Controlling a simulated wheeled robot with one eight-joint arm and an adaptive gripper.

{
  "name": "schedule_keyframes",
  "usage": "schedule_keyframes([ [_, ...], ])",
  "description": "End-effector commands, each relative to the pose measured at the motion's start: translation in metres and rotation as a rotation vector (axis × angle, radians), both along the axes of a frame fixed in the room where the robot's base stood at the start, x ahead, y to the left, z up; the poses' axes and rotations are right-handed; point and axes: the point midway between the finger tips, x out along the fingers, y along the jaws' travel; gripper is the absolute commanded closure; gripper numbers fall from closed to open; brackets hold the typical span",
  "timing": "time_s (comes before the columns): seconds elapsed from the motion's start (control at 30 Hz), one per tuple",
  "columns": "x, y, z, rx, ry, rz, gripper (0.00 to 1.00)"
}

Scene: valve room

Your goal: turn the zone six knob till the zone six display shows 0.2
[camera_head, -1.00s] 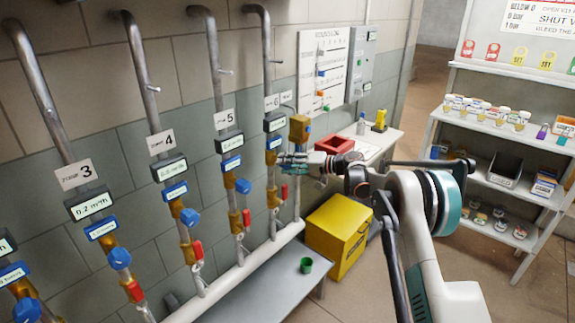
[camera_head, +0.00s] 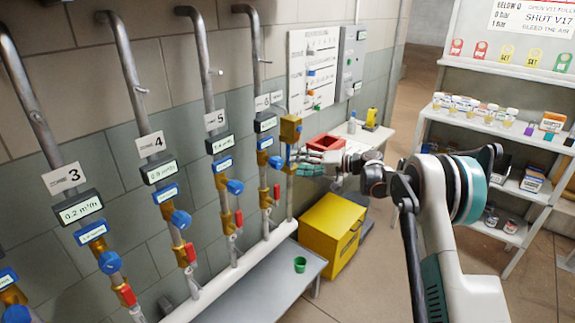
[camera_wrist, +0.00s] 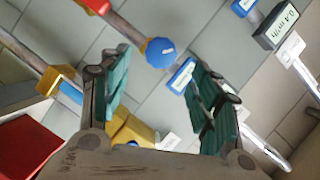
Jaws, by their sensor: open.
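In the head view the zone six pipe is the rightmost of the row, with a dark display box (camera_head: 265,124) whose reading is too small to make out. The blue zone six knob (camera_head: 275,162) sits lower on this pipe. My gripper (camera_head: 298,160) is just right of it, apart from it. In the wrist view my gripper (camera_wrist: 155,95) is open and empty, its two teal fingers spread. A blue knob (camera_wrist: 160,52), apparently the zone six one, shows beyond and between the fingers, not touched. The zone six display is not visible there, probably behind the right finger.
The zone five display (camera_wrist: 276,28) appears to read 0.4 in the wrist view. A brass block (camera_head: 290,128) stands right beside the zone six pipe. A red tray (camera_head: 325,142), a yellow box (camera_head: 330,232) and a grey bench (camera_head: 265,285) with a green cup (camera_head: 300,264) are near.

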Motion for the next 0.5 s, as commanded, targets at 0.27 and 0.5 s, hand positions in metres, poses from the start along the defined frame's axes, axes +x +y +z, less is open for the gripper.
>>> schedule_keyframes([
  [0.27,-0.010,-0.031,0.006,0.000,0.000,0.000,0.43],
  [0.5,-0.011,-0.034,0.007,0.000,0.000,0.001,0.43],
])
